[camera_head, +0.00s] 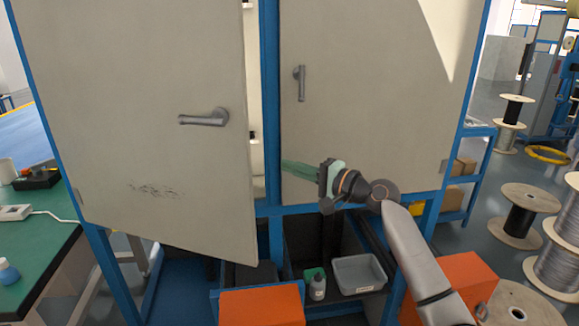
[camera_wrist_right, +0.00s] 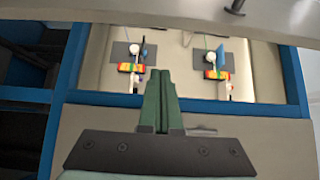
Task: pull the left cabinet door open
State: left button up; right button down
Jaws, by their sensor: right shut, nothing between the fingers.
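The left cabinet door (camera_head: 130,110) is a large beige panel standing ajar, with a gap between its right edge and the blue frame (camera_head: 268,100). Its grey lever handle (camera_head: 204,118) lies level. My right gripper (camera_head: 285,166) has green fingers pointing left at the gap, in front of the right door and apart from the left handle. In the right wrist view the fingers (camera_wrist_right: 158,76) are together and empty, and the left door (camera_wrist_right: 160,8) crosses the top. Its inner face is hidden in the head view. My left gripper is not in view.
The right cabinet door (camera_head: 370,80) looks shut, its handle (camera_head: 299,84) upright. Small devices (camera_wrist_right: 130,68) show inside the cabinet. Below are orange boxes (camera_head: 262,306) and a grey bin (camera_head: 358,273). A green table (camera_head: 40,240) stands left, cable spools (camera_head: 522,212) right.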

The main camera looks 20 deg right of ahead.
jog(key=w+a+p, duration=0.2)
jog(key=w+a, duration=0.1)
jog(key=a, duration=0.3)
jog(key=shift+w+a, duration=0.2)
jog(key=shift+w, duration=0.2)
dwell(0.5)
